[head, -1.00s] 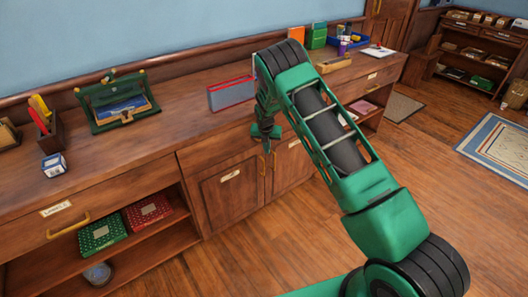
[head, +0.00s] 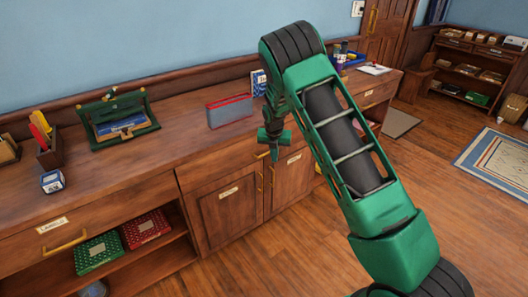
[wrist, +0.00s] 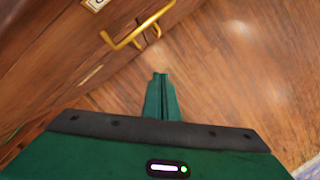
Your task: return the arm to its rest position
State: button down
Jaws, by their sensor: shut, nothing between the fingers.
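My gripper (head: 273,150) hangs fingers down at the end of my green arm, in front of the long wooden cabinet (head: 228,194), near its door handles. In the wrist view my gripper (wrist: 160,80) has its two green fingers together, with nothing between them. Wood floor lies below them, and a brass handle (wrist: 140,28) on the cabinet front is close beyond the fingertips in the picture. My arm reaches up from the lower right, bends at a high elbow and drops toward the gripper.
On the counter stand a red and grey box (head: 229,110), a green stand (head: 118,120), a small blue-and-white box (head: 52,182) and a pen holder (head: 47,147). Green (head: 97,253) and red (head: 146,228) boxes lie on an open shelf. Floor at right is clear around a rug (head: 497,158).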

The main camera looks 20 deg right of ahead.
jog(key=s+d+r+m+g, duration=0.1)
jog(key=s+d+r+m, duration=0.5)
jog(key=s+r+m, duration=0.4)
jog(key=s+d+r+m, duration=0.75)
jog(key=s+r, duration=0.25)
jog(key=s, duration=0.3)
jog(key=s+r+m+g, duration=0.1)
jog(key=s+r+m, duration=0.1)
jog(key=s+m, duration=0.8)
jog(key=s+a+r+m+y, duration=0.1)
jog(key=s+r+m, duration=0.2)
jog(key=s+m, duration=0.7)
jog(key=s, duration=1.1)
jog(key=shift+a+r+g, duration=0.15)
jog(key=shift+a+g, duration=0.05)
jog(key=shift+g, duration=0.2)
jog(key=shift+w+f, duration=0.25)
jog(key=shift+w, duration=0.3)
